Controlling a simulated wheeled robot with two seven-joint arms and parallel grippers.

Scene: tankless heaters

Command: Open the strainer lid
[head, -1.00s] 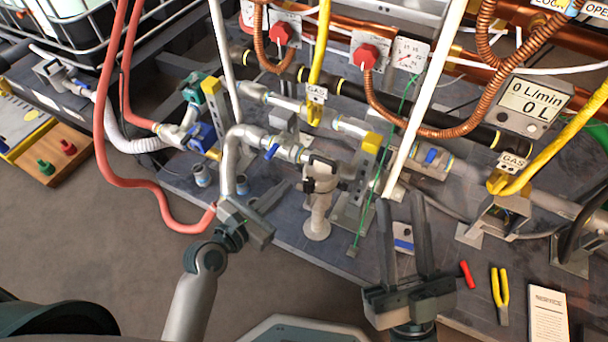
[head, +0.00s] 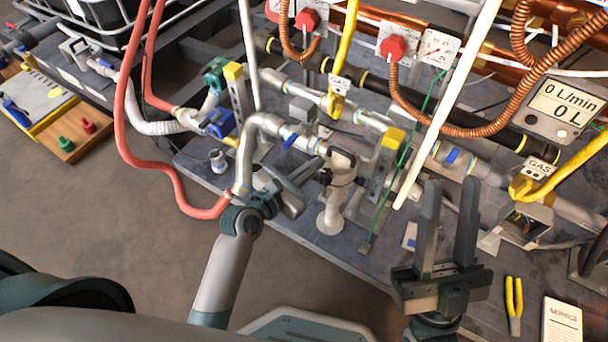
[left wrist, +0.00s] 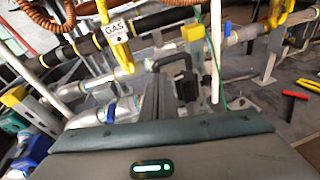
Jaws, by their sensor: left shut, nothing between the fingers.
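The strainer (head: 333,205) is a pale metal upright body on the dark bench, with a dark clamp-like lid (head: 342,166) on top that looks closed. In the left wrist view, the dark lid handle (left wrist: 172,62) stands just right of my fingertips. My left gripper (head: 308,172) is just left of the strainer, fingers together and empty; it also shows in the left wrist view (left wrist: 158,80). I cannot tell whether it touches the lid. My right gripper (head: 449,184) is open and empty, right of the strainer.
Yellow-handled pliers (head: 514,300) and a service booklet (head: 562,322) lie at front right.

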